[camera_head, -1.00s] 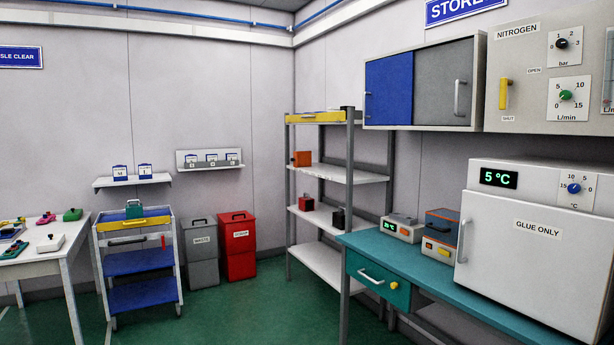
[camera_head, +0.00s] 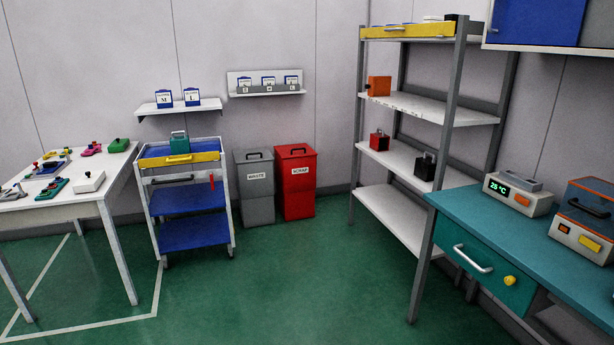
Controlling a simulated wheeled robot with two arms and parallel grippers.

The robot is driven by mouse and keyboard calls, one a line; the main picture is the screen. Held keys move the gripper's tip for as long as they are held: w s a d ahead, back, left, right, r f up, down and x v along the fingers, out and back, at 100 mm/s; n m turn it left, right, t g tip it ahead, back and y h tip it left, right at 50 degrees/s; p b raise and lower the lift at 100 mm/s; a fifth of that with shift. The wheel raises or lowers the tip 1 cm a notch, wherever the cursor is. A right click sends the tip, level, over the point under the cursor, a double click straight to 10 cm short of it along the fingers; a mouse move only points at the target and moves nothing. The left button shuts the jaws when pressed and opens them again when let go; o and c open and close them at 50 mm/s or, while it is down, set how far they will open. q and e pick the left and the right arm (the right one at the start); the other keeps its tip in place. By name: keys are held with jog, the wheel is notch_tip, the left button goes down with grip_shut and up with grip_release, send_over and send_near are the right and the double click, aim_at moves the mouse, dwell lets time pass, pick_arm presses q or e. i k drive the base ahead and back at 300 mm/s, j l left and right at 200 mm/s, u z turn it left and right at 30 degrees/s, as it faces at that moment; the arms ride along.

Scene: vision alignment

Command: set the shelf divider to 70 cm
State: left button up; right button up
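The open shelf rack (camera_head: 440,107) stands right of centre with grey posts and several white boards. A yellow strip with a handle (camera_head: 412,31) runs along the front of its top level. An orange block (camera_head: 379,86) is on the board below it. A red block (camera_head: 379,140) and a black block (camera_head: 426,165) are on the board below that. The lowest board (camera_head: 395,215) looks empty. Neither of my grippers is in view.
A teal bench (camera_head: 500,222) with a drawer stands in front of the rack's right side. Red (camera_head: 296,185) and grey (camera_head: 256,190) bins and a blue trolley (camera_head: 190,195) stand left. A white table (camera_head: 95,178) is far left. The green floor (camera_head: 310,270) between is clear.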

aim_at(377, 86)
jog(key=i, duration=3.35)
jog(key=i+z, duration=0.15)
jog(key=i, duration=0.55)
jog(key=i+j, duration=0.15)
jog(key=i, duration=0.55)
jog(key=i+j+z, duration=0.1)
jog(key=i, duration=0.55)
